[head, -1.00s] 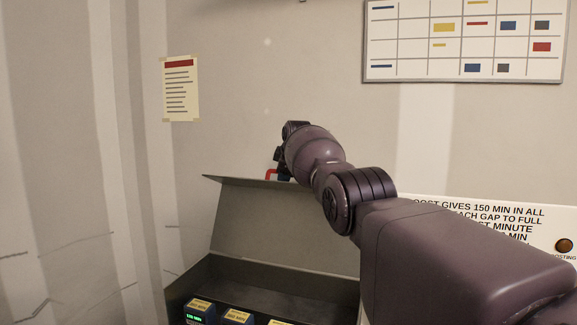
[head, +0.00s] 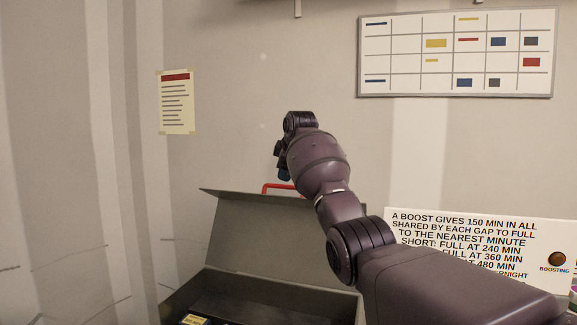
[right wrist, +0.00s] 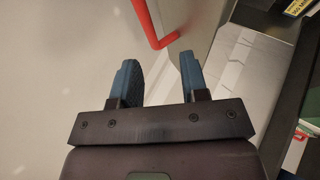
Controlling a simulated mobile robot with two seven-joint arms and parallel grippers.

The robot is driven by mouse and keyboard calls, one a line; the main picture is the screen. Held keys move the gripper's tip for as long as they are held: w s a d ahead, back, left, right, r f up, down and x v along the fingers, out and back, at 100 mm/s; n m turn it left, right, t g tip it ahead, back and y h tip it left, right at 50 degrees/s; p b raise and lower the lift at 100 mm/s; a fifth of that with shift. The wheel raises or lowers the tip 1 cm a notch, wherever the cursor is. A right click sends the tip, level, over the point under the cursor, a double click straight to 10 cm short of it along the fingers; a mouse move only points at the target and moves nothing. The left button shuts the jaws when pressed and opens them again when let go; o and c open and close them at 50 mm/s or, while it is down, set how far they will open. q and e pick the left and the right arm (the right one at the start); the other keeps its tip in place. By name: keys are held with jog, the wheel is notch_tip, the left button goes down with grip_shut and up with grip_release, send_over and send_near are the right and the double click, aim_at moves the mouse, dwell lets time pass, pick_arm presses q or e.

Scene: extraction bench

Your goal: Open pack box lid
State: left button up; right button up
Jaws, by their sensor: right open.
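The pack box (head: 180,297) stands low in the head view with its grey lid (head: 265,235) raised and leaning back. A red handle (head: 270,187) sits at the lid's top edge. My right gripper (head: 283,174) is just above the handle, partly hidden by its own wrist. In the right wrist view, its two blue fingers (right wrist: 160,60) are apart with nothing between them. The red handle (right wrist: 152,28) lies beyond the fingertips, apart from them, next to the lid (right wrist: 198,28). My left gripper is not in view.
A pack with a yellow label (head: 195,320) shows inside the box at the bottom edge. A white sign (head: 480,240) with a round amber lamp (head: 556,259) stands right of the lid. The wall behind carries a notice (head: 176,102) and a chart board (head: 456,53).

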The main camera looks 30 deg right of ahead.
jog(key=shift+v, duration=1.1)
jog(key=w+a+r+m+t+h, duration=0.2)
jog(key=a+r+m+t, duration=0.25)
jog(key=r+t, duration=0.45)
jog(key=s+a+f+t+y, duration=0.1)
jog(key=s+a+f, duration=0.25)
jog(key=f, duration=0.55)
jog(key=s+a+f+t+y, duration=0.15)
jog(key=a+f, duration=0.25)
jog(key=f, duration=0.6)
jog(key=s+a+f+y, duration=0.2)
jog(key=s+a+f, duration=0.1)
jog(key=f, duration=0.6)
jog(key=s+a+f+m+g, duration=0.1)
jog(key=s+f+m+g, duration=0.1)
jog(key=s+f, duration=1.7)
jog(key=s+a+f+m+g, duration=0.1)
jog(key=s+f+g, duration=0.4)
jog(key=s+f, duration=1.4)
jog(key=s+m+h, duration=0.1)
jog(key=s, duration=0.1)
jog(key=shift+s+f, duration=0.15)
jog(key=shift+s, duration=0.25)
